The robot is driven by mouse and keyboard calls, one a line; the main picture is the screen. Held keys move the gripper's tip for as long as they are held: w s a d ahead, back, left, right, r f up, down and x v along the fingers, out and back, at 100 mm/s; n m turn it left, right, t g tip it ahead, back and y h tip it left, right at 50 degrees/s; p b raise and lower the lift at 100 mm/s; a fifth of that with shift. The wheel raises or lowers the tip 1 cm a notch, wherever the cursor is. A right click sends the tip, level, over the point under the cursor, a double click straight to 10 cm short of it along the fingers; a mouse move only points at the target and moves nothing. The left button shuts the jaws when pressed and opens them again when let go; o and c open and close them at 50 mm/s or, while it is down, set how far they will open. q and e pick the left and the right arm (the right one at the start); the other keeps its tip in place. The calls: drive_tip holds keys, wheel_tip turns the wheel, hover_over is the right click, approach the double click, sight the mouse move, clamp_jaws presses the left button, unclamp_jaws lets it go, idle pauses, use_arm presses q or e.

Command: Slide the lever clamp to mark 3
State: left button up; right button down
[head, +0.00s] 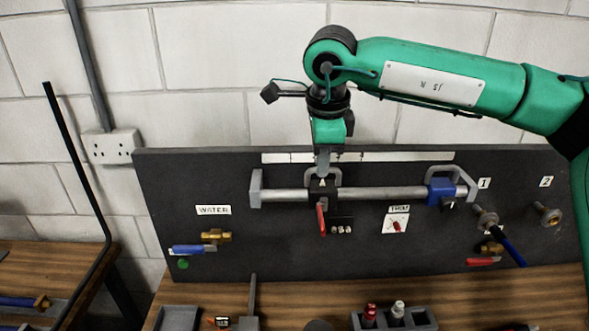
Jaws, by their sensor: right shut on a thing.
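The lever clamp (322,189) is a black block with a red lever (321,219) hanging down, on a horizontal silver rail (382,193). It sits left of the rail's middle. My right gripper (322,170) comes down from above and is shut on the clamp's upper part; the fingertips partly hide the grip. A white scale strip (410,156) with dark ticks runs above the rail; its mark numbers are too small to read, and my gripper covers part of it. My left gripper is out of view.
A blue block (440,191) with a grey handle sits near the rail's right end. Below the rail are a blue-handled valve (188,249), a red-handled valve (482,262) and a small label card (395,223). A grey holder (421,318) stands on the wooden bench.

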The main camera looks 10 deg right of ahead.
drive_tip(key=d, duration=0.2)
drive_tip(key=d+b, duration=0.1)
drive_tip(key=d, duration=0.1)
drive_tip(key=shift+s, duration=0.4)
drive_tip(key=c, duration=1.5)
unclamp_jaws()
wheel_tip(320, 180, up, 14)
drive_tip(key=s+b, duration=0.2)
drive_tip(key=b, duration=0.1)
drive_tip(key=shift+s+a+f, duration=0.2)
drive_tip(key=shift+s+a, duration=0.05)
drive_tip(key=shift+s, duration=0.05)
